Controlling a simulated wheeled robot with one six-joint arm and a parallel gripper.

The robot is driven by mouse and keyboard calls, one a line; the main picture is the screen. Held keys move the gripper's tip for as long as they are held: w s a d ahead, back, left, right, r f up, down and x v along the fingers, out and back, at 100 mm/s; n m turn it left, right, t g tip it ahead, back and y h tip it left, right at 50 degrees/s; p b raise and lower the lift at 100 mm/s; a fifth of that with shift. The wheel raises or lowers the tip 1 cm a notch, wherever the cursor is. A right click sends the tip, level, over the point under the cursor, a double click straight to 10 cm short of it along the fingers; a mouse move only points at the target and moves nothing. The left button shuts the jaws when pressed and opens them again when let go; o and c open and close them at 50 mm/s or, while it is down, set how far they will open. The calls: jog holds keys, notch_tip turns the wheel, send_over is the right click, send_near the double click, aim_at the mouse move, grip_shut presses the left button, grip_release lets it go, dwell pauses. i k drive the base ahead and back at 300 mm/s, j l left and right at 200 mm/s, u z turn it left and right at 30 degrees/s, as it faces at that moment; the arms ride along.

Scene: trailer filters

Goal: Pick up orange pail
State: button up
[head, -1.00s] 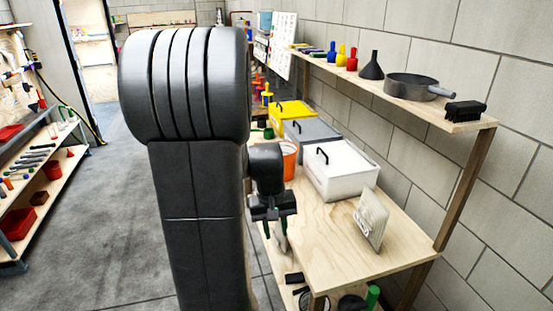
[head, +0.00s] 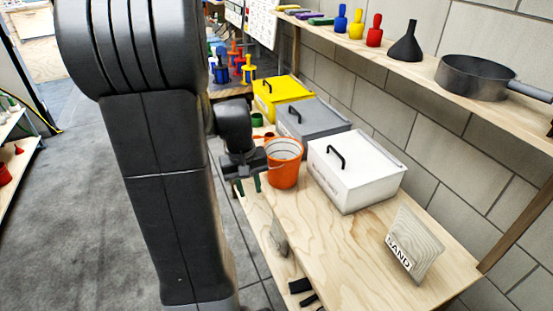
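The orange pail (head: 284,173) stands upright on the wooden workbench (head: 335,245), left of the white lidded bin. It has a thin wire handle and a pale grey inside. My gripper (head: 249,186) is just left of the pail, near the bench's left edge. Its two green-tipped fingers are apart, and nothing shows between them. The gripper body slightly overlaps the pail's left side in the picture; I cannot tell whether they touch.
White (head: 355,172), grey (head: 313,132) and yellow (head: 283,95) lidded bins line the wall. A shelf (head: 425,75) above holds a pan (head: 475,78) and a black funnel (head: 405,45). Bare bench top lies in front.

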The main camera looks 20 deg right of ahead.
aim_at(285, 154)
jog(key=i+z, duration=0.25)
jog(key=i, duration=0.15)
jog(key=i+j+z, duration=0.25)
jog(key=i, duration=0.15)
jog(key=i+j+z, duration=0.25)
jog(key=i, duration=0.15)
jog(key=l, duration=0.1)
